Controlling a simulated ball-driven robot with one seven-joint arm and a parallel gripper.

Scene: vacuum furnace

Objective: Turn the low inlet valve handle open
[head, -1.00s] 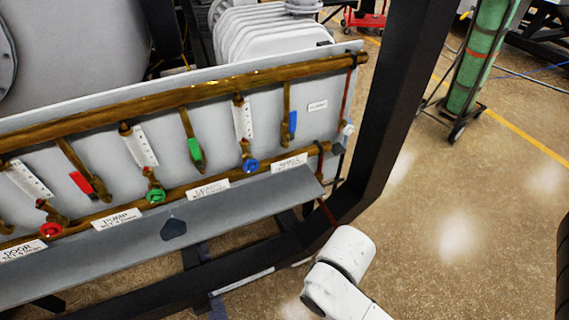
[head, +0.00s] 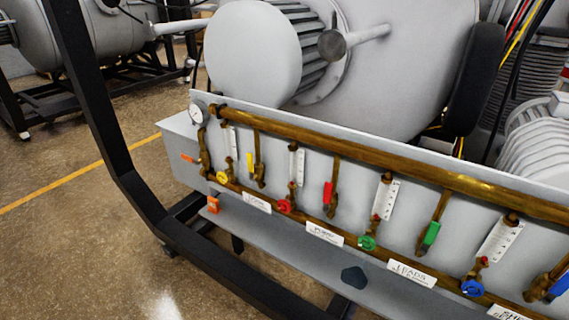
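A brass manifold on a pale panel (head: 385,240) runs from upper left to lower right. At its left end an orange lever (head: 188,158) sticks out leftward beside a brass fitting (head: 205,162). A second, lower orange piece (head: 213,204) sits below the panel at the front shelf's left end. I cannot tell which of the two is the low inlet valve handle, or whether it is open. Lever handles in yellow (head: 250,163), red (head: 327,194), green (head: 431,234) and blue (head: 559,288) hang along the upper pipe. My gripper is not in view.
Round knobs in yellow (head: 221,177), red (head: 284,206), green (head: 367,242) and blue (head: 472,287) line the lower pipe. A gauge (head: 194,114) is at upper left. A black frame post (head: 95,110) stands before the left end.

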